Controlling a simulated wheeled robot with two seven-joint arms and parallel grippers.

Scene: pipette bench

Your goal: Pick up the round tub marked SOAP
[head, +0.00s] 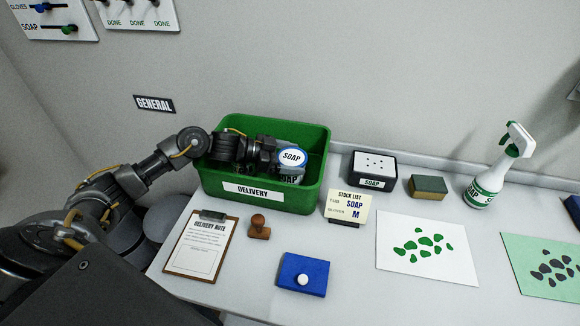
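The round tub marked SOAP (292,157) has a white lid with a blue rim. It is in the green bin labelled DELIVERY (209,188), toward the bin's right half. My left gripper (274,160) reaches into the bin from the left, and its front end is right beside the tub. Its fingers are dark and partly hidden by the tub, so I cannot tell whether they are open or closed on it. The lower part of the tub is partly covered by the gripper and the bin wall. My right gripper is not in view.
A SOAP-labelled box (373,169), a sponge (428,187) and a spray bottle (490,180) stand to the right.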

